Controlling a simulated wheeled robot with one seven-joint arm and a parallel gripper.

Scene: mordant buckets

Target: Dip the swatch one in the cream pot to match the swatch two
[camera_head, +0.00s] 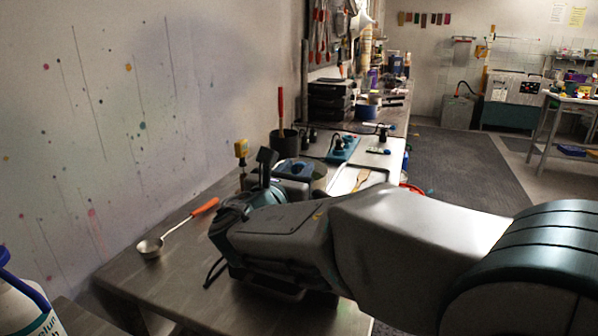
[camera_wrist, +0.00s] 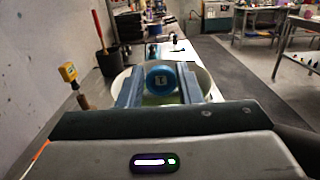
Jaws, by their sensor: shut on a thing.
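My gripper (camera_wrist: 161,88) is shut on a blue round piece marked 1 (camera_wrist: 162,77), which I take to be the top of swatch one. The piece is over the mouth of a pale, cream-coloured pot (camera_wrist: 203,80). Something yellow-green shows inside the pot below it. The lower part of the swatch is hidden, so I cannot tell how deep it reaches. In the head view my arm covers much of the pot (camera_head: 321,178), and the blue piece (camera_head: 297,167) shows beside its rim. I cannot make out swatch two.
A ladle (camera_head: 205,208) with an orange handle lies at the bench's left. A dark pot (camera_head: 284,145) with a red-handled tool and a yellow-topped tool (camera_head: 241,149) stand near the wall. The front of the bench is mostly clear.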

